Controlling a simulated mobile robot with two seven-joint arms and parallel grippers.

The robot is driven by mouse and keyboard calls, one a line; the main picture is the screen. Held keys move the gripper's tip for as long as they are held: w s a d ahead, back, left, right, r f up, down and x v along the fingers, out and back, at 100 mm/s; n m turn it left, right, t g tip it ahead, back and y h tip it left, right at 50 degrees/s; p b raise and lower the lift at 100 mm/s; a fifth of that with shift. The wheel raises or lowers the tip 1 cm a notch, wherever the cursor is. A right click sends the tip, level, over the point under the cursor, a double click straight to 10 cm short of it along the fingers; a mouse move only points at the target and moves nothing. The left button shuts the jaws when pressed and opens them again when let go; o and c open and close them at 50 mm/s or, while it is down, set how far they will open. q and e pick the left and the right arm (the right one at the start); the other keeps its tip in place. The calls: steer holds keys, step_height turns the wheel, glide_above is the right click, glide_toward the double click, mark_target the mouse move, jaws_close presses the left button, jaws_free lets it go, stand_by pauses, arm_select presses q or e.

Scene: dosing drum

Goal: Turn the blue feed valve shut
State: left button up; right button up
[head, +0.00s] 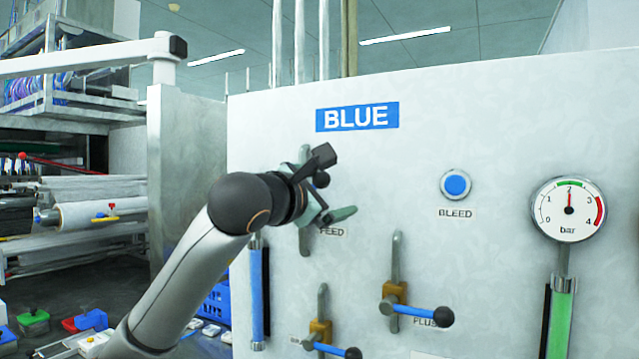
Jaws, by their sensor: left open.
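The blue feed valve (305,240) is on the pale panel above the FEED label (334,232). Its grey pipe shows above and below my left gripper, but its body is hidden behind it. My left gripper (328,184) is open in front of the valve, with one finger higher and the other lower. A small dark round shape shows between the fingers and may be the lever's knob. I cannot tell whether the fingers touch the lever. My right gripper is not in view.
Another similar valve (321,333) is at lower left. The BLEED button (456,185) and pressure gauge (568,209), reading about 2 bar, are to the right. A BLUE sign (357,117) is above.

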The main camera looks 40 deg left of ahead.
arm_select(q)
steer(key=shift+w+d+f+b, duration=0.1)
steer(key=shift+d+f+b, duration=0.25)
steer(key=shift+f+b, duration=0.35)
steer(key=shift+d+f+b, duration=0.3)
steer(key=shift+f+b, duration=0.15)
steer(key=shift+f, duration=0.45)
steer(key=shift+f+b, duration=1.1)
steer(key=shift+f, duration=0.05)
steer(key=shift+a+r, duration=0.1)
steer(key=shift+r, duration=0.1)
steer(key=shift+a+r+p, duration=0.4)
steer(key=shift+s, duration=0.2)
